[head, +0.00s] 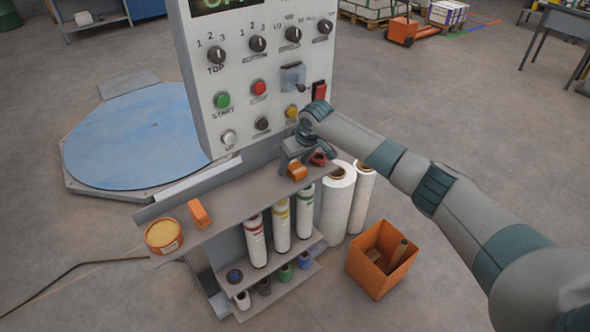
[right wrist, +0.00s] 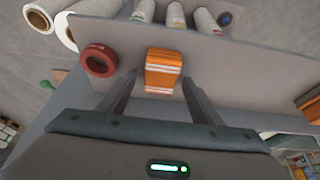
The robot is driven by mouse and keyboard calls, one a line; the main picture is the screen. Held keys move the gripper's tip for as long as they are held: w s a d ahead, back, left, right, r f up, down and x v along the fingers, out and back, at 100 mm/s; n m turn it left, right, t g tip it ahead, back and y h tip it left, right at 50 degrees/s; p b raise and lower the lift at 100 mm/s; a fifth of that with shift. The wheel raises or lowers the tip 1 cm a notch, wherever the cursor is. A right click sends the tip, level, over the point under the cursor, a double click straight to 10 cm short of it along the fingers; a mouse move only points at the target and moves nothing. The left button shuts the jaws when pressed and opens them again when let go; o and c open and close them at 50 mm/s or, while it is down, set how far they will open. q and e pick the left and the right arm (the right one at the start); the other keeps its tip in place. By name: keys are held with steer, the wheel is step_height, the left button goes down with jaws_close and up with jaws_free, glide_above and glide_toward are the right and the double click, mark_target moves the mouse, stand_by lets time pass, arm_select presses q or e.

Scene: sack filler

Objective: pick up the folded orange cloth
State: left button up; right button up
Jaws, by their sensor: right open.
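The folded orange cloth (right wrist: 163,68), with pale stripes, lies on the grey shelf top in the right wrist view. In the head view the cloth (head: 297,173) shows just below my right gripper (head: 293,155), which partly covers that area. In the right wrist view my right gripper (right wrist: 159,92) is open, with one finger on each side of the cloth's near end. The cloth lies between and just beyond the fingertips; I cannot tell whether they touch it. My left gripper is not in view.
A red ring-shaped roll (right wrist: 99,60) lies close beside the left finger. An orange box (head: 200,213) and a round orange tin (head: 164,236) stand farther left on the shelf (head: 237,198). The control panel (head: 262,75) rises behind. White rolls (head: 338,200) stand at the shelf's right end.

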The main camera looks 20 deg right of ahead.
mark_target(294, 165)
steer(key=c, duration=1.1)
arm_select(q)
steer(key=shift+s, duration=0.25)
arm_select(e)
steer(key=shift+c, duration=0.2)
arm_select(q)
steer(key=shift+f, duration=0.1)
arm_select(e)
steer(key=shift+r, duration=0.2)
